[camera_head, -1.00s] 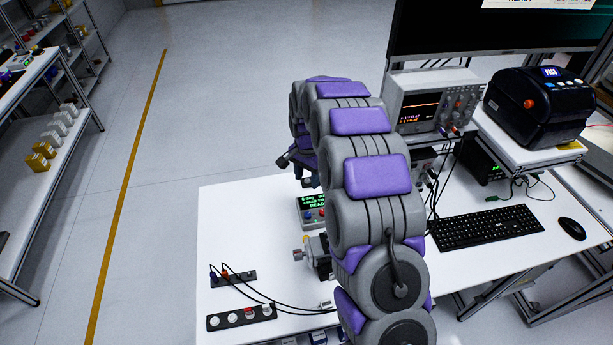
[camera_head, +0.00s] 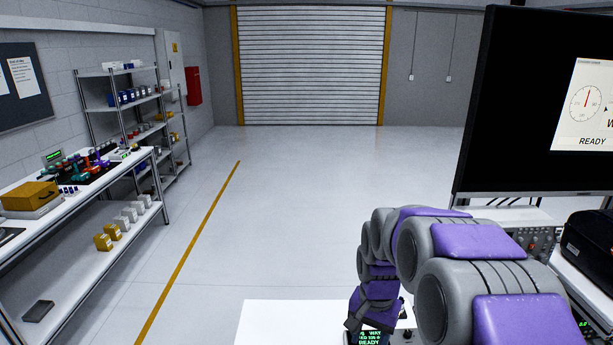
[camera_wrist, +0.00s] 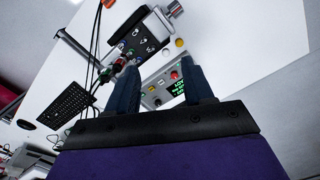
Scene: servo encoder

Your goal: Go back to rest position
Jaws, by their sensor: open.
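My gripper (camera_wrist: 160,78) is open in the wrist view, its two dark fingers apart with nothing held between them. Beyond the fingers lies a control box (camera_wrist: 160,88) with a green display and several knobs; the fingers cover part of it. A grey device with a round metal end (camera_wrist: 160,22) is farther up the white table. In the head view my purple and grey arm reaches in from the lower right, and its far end hangs over the table, just above the green READY display (camera_head: 370,338). The fingertips are hard to make out there.
The white table (camera_head: 290,318) shows only its far end in the head view. A large monitor (camera_head: 510,110) stands at the right, with a power supply (camera_head: 540,240) below it. A shelf bench (camera_head: 80,240) is at the left. Open floor lies between.

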